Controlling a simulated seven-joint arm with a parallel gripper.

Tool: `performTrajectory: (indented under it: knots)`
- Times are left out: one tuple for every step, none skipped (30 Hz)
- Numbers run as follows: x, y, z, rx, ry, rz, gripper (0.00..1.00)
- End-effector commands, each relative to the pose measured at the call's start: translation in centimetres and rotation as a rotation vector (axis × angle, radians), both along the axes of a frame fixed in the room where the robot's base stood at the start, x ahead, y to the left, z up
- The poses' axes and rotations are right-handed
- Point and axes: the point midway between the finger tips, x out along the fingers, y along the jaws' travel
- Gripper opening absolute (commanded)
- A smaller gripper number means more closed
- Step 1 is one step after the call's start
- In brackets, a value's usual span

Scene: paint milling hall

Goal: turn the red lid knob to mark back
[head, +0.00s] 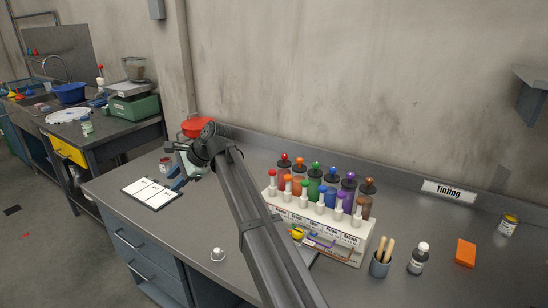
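A red round thing (190,129), like a lid or pot, stands at the back left of the grey bench, partly hidden by my arm's wrist. I cannot make out a knob or marks on it. My gripper (176,184) is in front of and below it, low over the bench, beside a white sheet on a dark board (151,193). Its fingers are too small and overlapped to tell whether they are open or shut. A red-topped bottle (284,160) also stands in the rack at the right, well away from my gripper.
The tinting rack (342,239) with several coloured bottles stands right of my arm. A cup with brushes (380,266), a white-capped bottle (418,258) and an orange block (465,253) stand further right. A small jar (165,164) is near my gripper. The front left bench is mostly clear.

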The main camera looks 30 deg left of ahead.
Motion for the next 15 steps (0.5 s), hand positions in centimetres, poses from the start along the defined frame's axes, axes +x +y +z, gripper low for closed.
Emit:
performTrajectory:
  knots:
    - [-1.1,0.7,0.1,0.000,0.000,0.014,0.34]
    - [-1.6,1.1,0.1,0.001,0.000,0.022,0.34]
    - [-2.4,1.6,0.2,0.000,0.000,0.032,0.34]
    - [-2.9,2.0,0.2,-0.001,-0.002,0.039,0.34]
    - [-3.1,2.2,0.1,-0.007,-0.014,0.041,0.34]
    - [-3.3,2.5,-0.1,-0.021,-0.036,0.042,0.34]
    - [-3.3,2.6,-0.3,-0.032,-0.053,0.041,0.34]
    - [-3.2,2.7,-0.5,-0.042,-0.071,0.039,0.34]
    - [-3.1,2.7,-0.7,-0.056,-0.093,0.038,0.34]
    - [-3.0,2.7,-0.9,-0.068,-0.109,0.035,0.34]
    - [-2.8,2.7,-1.1,-0.081,-0.127,0.033,0.34]
    - [-2.6,2.7,-1.4,-0.097,-0.151,0.030,0.34]
    - [-2.4,2.7,-1.5,-0.111,-0.169,0.028,0.34]
    - [-2.2,2.6,-1.7,-0.125,-0.189,0.025,0.34]
    - [-1.9,2.5,-2.0,-0.145,-0.215,0.022,0.34]
